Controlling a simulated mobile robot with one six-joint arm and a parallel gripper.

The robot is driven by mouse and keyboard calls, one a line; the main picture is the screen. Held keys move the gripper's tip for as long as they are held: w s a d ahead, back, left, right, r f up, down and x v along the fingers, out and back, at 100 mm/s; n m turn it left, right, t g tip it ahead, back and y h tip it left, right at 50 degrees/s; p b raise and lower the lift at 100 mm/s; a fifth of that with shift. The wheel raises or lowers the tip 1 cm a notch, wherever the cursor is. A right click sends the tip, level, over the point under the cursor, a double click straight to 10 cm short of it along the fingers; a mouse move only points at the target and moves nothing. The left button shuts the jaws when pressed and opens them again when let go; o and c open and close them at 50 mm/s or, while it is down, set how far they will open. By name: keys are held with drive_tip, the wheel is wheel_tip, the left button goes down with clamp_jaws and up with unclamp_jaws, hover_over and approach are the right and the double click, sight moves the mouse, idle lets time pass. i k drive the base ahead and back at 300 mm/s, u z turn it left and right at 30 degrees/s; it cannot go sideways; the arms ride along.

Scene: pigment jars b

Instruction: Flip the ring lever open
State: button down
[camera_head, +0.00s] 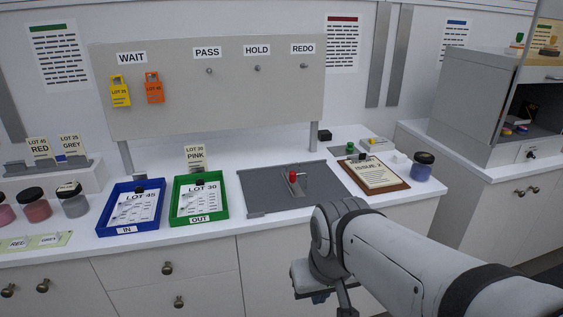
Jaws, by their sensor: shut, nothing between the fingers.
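A grey flat board, like an open binder (260,188), lies on the white counter. In its middle is a narrow metal mechanism (297,188) with a red-knobbed lever (292,175) standing up from it. I cannot tell the lever's exact position at this size. My gripper (321,297) shows only in part at the bottom edge, below my wrist, in front of the counter. It is shut and empty, well apart from the lever; its fingertips are hard to make out.
A blue tray (104,224) and a green tray (176,210) stand left of the board. A tag panel (180,110) rises behind. My arm crosses the lower right.

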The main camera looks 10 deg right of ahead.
sight(293, 174)
drive_tip(key=u, duration=0.1)
drive_tip(key=i, duration=0.95)
drive_tip(key=z, duration=0.05)
